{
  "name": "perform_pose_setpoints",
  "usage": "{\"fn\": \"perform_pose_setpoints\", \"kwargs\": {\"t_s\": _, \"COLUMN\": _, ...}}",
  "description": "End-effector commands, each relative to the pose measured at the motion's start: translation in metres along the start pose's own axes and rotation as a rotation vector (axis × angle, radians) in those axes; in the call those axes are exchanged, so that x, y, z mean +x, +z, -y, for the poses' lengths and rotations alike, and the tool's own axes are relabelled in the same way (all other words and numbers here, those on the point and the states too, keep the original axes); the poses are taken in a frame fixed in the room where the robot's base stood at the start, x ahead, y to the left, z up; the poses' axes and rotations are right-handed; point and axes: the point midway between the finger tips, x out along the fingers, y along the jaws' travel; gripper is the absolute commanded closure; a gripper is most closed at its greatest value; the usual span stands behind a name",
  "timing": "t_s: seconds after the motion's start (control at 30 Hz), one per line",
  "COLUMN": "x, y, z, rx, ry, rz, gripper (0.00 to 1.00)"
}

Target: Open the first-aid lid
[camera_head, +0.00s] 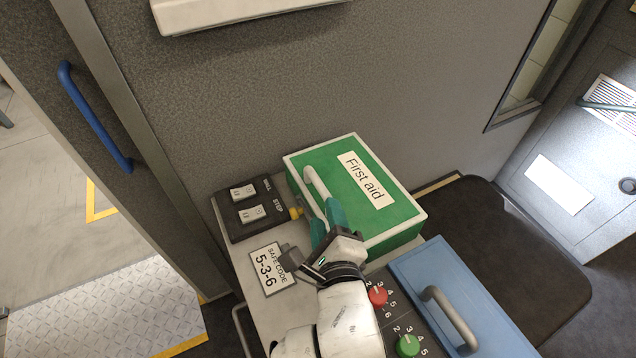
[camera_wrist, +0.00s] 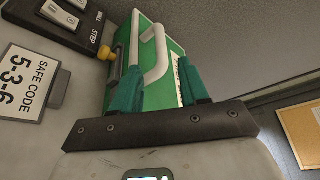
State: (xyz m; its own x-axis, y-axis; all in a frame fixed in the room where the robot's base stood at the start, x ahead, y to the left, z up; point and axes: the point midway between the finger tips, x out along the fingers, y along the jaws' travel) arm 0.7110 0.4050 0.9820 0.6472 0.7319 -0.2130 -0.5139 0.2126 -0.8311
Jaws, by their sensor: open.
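The first-aid box (camera_head: 385,213) is green with white edges and a "First aid" label, and its lid is shut. A white bar handle (camera_head: 316,184) runs along the lid's left side. My gripper (camera_head: 327,222) is at the box's near left corner, beside the near end of the handle. In the wrist view its two green fingers (camera_wrist: 158,88) are apart, with the handle (camera_wrist: 158,55) showing beyond and between them. The gap between the fingers looks empty. I cannot tell whether a finger touches the handle or the lid.
A dark switch panel (camera_head: 250,207) with a yellow knob (camera_head: 296,213) stands left of the box. A safe code card (camera_head: 268,268) lies nearer. A blue box (camera_head: 465,310) with a grey handle and red (camera_head: 377,295) and green (camera_head: 407,345) dials are at the right.

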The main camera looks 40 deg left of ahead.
Motion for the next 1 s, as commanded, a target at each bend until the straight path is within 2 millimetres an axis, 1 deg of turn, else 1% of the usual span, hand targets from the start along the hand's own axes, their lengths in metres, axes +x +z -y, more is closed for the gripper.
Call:
{"fn": "perform_pose_setpoints", "kwargs": {"t_s": 0.3, "x": 0.051, "y": 0.0, "z": 0.002, "rx": -0.006, "ry": 0.001, "rz": 0.0, "gripper": 0.56}}
{"fn": "perform_pose_setpoints", "kwargs": {"t_s": 0.5, "x": 0.08, "y": 0.001, "z": 0.0, "rx": -0.004, "ry": 0.001, "rz": 0.001, "gripper": 0.56}}
{"fn": "perform_pose_setpoints", "kwargs": {"t_s": 0.7, "x": 0.095, "y": 0.0, "z": 0.001, "rx": -0.002, "ry": 0.0, "rz": 0.001, "gripper": 0.56}}
{"fn": "perform_pose_setpoints", "kwargs": {"t_s": 1.0, "x": 0.099, "y": 0.0, "z": 0.001, "rx": -0.001, "ry": 0.0, "rz": 0.001, "gripper": 0.56}}
